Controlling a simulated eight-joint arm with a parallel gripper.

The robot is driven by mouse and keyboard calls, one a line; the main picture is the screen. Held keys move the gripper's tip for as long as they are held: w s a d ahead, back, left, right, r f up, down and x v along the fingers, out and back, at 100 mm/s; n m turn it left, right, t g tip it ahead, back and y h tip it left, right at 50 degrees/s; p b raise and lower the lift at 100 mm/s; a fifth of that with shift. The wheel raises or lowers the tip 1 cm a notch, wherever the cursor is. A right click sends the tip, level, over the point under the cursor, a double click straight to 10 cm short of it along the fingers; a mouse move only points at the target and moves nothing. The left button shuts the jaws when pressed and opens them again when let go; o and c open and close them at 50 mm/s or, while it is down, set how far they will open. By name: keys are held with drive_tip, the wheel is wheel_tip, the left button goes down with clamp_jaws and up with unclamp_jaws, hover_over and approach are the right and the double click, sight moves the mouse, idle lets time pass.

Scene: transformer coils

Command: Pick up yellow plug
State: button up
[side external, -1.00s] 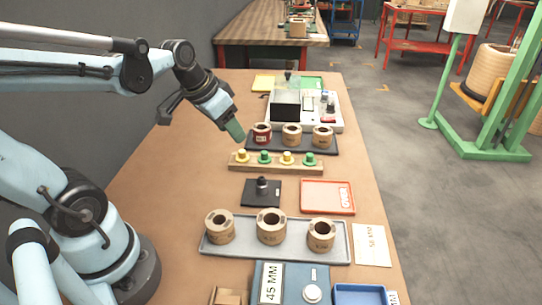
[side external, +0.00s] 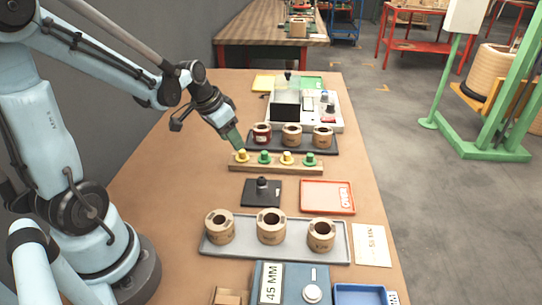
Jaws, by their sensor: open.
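Two yellow plugs stand upright in a wooden strip (side external: 275,169), alternating with two green plugs. The left yellow plug (side external: 242,156) is at the strip's left end. The other yellow plug (side external: 287,158) is third from the left. The green plugs are second (side external: 264,157) and fourth (side external: 309,159). My gripper (side external: 239,145), with green fingertips, is open and tilted down just above the left yellow plug. I cannot tell whether the fingertips touch it, and the gap between them does not show.
Behind the strip, a dark tray (side external: 333,148) holds one red and two tan coils. In front are a black plate (side external: 248,196) with a knob, a red-rimmed tray (side external: 327,183) and a grey tray (side external: 342,254) with three coils. Bare table lies left of the strip.

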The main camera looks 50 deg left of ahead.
sight(241, 151)
drive_tip(key=shift+w+x, duration=0.25)
drive_tip(key=shift+x, duration=1.65)
drive_tip(key=shift+w+d+f, duration=0.15)
drive_tip(key=shift+w+f, duration=0.15)
drive_tip(key=shift+f, duration=0.4)
drive_tip(key=c, duration=0.8)
